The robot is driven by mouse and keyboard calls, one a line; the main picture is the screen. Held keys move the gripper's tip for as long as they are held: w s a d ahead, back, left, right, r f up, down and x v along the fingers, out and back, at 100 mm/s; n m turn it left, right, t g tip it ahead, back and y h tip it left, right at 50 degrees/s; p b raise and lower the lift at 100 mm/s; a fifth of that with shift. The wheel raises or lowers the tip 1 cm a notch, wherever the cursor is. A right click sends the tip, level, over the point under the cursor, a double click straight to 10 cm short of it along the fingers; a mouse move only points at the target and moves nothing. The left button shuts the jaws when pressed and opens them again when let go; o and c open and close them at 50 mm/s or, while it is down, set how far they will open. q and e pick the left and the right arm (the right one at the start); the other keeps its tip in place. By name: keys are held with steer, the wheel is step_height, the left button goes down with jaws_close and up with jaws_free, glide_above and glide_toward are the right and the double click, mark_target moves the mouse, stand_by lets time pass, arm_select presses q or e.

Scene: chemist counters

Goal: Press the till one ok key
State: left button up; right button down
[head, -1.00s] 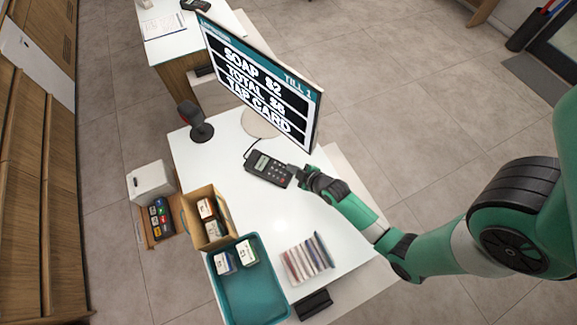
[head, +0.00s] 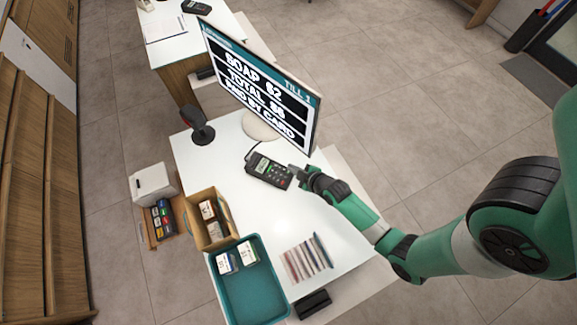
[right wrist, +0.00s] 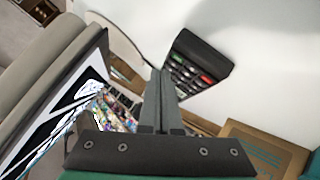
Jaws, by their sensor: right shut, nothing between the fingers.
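The till one card terminal (head: 268,171) is a dark handset with a keypad, lying on the white counter below the screen. My right gripper (head: 293,171) is shut and empty at the terminal's right edge, by its keys. In the right wrist view the shut fingers (right wrist: 160,85) point towards the terminal (right wrist: 196,64), whose red and green keys show. I cannot tell whether the fingertips touch a key. The till 1 screen (head: 262,85) reads "SOAP $2", "TOTAL $6" and "PAID BY CARD". My left gripper is not in view.
A dark scanner (head: 197,125) stands at the left. Bare white counter (head: 265,215) lies between them.

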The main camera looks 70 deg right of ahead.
steer(key=r+p, duration=0.3)
steer(key=r, duration=0.1)
steer(key=shift+s+r, duration=0.1)
steer(key=shift+s, duration=0.25)
stand_by(0.5)
